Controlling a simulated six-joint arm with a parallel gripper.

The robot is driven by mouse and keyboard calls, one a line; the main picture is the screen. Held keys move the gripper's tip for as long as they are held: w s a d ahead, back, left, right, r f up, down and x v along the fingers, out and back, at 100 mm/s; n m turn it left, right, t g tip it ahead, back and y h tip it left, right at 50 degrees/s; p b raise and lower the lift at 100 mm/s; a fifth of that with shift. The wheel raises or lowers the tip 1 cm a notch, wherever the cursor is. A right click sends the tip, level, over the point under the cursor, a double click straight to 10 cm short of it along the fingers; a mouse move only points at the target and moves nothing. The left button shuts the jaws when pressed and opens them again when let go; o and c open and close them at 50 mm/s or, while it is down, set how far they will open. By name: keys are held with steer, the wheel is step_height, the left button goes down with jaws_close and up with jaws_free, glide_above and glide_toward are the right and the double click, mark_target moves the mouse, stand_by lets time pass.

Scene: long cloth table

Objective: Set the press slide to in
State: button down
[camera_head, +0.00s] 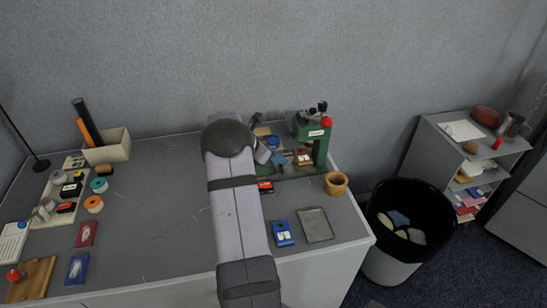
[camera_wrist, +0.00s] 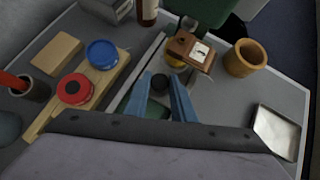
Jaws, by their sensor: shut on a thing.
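The green press (camera_head: 311,140) with a red knob stands at the back right of the table; its green body (camera_wrist: 200,10) is cut off at the top of the wrist view. My gripper (camera_wrist: 160,84) has its blue fingers closed around a small black knob (camera_wrist: 159,82), which looks like the handle of the press slide. In the head view my gripper (camera_head: 276,157) is just left of the press, partly hidden by my arm. A brown wooden block with a white top piece (camera_wrist: 190,51) sits beyond the fingers, near the press. The slide's body under the fingers is mostly hidden.
A round wooden cup (camera_wrist: 245,58) and a metal tray (camera_wrist: 276,130) are on the right. A wooden board with a red roll (camera_wrist: 75,89) and a blue roll (camera_wrist: 101,54) lies left of the fingers. A blue item (camera_head: 282,233) lies near the front edge.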

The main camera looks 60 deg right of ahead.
steer(key=c, duration=1.5)
jaws_free()
steer(key=shift+s+d, duration=0.2)
steer(key=shift+s, duration=0.05)
steer(key=shift+c, duration=0.2)
steer(key=shift+w+a, duration=0.1)
steer(key=b+v, duration=0.1)
steer(key=v, duration=0.6)
steer(key=shift+a+r, duration=0.1)
steer(key=shift+r, duration=0.1)
